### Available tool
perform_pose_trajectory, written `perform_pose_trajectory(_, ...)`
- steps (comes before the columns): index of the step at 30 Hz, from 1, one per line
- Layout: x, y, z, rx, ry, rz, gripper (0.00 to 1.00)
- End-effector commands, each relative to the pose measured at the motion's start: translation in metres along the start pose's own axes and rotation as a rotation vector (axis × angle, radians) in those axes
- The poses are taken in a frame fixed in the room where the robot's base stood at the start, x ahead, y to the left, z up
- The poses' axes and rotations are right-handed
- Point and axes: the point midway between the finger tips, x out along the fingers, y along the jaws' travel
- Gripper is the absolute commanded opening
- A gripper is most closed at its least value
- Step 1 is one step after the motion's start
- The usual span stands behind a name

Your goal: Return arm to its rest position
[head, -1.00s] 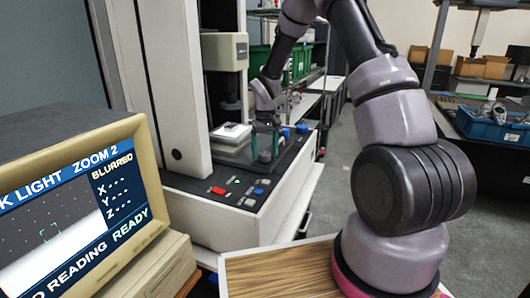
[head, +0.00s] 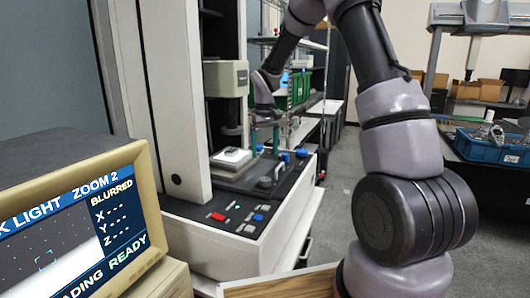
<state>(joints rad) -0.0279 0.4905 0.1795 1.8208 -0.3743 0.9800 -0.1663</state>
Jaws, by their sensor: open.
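My arm rises on the right side of the head view and bends over to the left towards the measuring machine (head: 190,225). My gripper (head: 265,148) hangs at the end of the arm, above the right part of the machine's black bed. Its fingers are small and partly hard to make out. It holds nothing that I can see. A light flat block (head: 232,157) lies on the machine's stage, to the left of my gripper and apart from it.
A monitor (head: 75,225) reading "BLURRED" and "READY" stands at the lower left. The machine's control panel (head: 240,212) has red and blue buttons. Green bins (head: 300,88) are behind the arm. A blue crate (head: 490,147) sits on a bench at the right. Grey floor is open between.

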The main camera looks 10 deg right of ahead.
Motion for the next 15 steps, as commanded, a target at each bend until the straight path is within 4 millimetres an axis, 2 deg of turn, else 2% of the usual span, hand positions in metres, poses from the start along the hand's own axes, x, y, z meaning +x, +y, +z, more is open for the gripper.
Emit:
perform_pose_trajectory(4,-0.005,0.001,0.002,0.005,0.008,0.0,0.84)
perform_pose_trajectory(7,-0.026,0.003,0.011,0.028,0.034,0.001,0.84)
perform_pose_trajectory(11,-0.073,0.008,0.037,0.083,0.1,-0.003,0.84)
perform_pose_trajectory(15,-0.124,0.012,0.078,0.161,0.185,-0.018,0.84)
